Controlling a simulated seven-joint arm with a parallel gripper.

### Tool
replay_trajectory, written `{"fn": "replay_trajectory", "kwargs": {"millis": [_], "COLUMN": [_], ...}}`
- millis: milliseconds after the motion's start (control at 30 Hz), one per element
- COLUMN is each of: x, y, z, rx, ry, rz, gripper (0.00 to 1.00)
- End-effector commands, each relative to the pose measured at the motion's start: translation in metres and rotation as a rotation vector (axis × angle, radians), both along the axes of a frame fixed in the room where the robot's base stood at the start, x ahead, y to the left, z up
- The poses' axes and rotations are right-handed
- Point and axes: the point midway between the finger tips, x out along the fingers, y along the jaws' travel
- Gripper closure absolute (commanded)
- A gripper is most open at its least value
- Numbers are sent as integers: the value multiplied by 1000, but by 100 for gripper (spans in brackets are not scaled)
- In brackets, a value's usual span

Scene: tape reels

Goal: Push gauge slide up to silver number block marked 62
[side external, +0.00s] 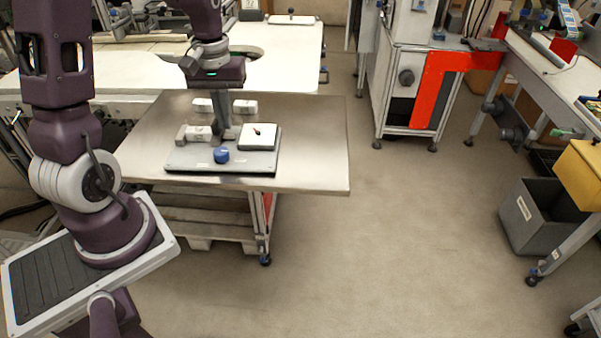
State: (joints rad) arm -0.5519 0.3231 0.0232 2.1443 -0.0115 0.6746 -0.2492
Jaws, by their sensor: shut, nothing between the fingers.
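A grey board (185,162) lies on the metal table. On it stand a blue knob (221,156) at the front and a white-topped square piece with a small red and dark mark, perhaps a gauge (262,134), at the right. A silver block (194,134) sits at the board's back left. Two more silver blocks, one at the left (203,104) and one at the right (246,107), lie on the table behind the board. Their numbers are too small to read, and I cannot tell which part is the slide. My gripper (222,138) points down, shut and empty, between the left block and the white-topped piece, behind the knob. Contact is unclear.
The metal table (315,165) is bare to the right of the board. A white bench (290,65) stands behind it. A grey bin (535,220) and a yellow box (585,172) are far right, across open floor.

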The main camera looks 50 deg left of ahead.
Motion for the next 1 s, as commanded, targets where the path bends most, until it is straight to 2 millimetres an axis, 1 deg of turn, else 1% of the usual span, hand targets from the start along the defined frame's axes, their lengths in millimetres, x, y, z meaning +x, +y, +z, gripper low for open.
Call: {"fn": "replay_trajectory", "kwargs": {"millis": [333, 633, 733, 1000], "x": [-3, 3, 4, 4], "y": [3, -3, -2, -2], "z": [0, 1, 12, 48], "rx": [0, 1, 2, 2], "ry": [0, -1, -3, -3], "rz": [1, 0, 0, 0], "gripper": [100, 100, 100, 100]}}
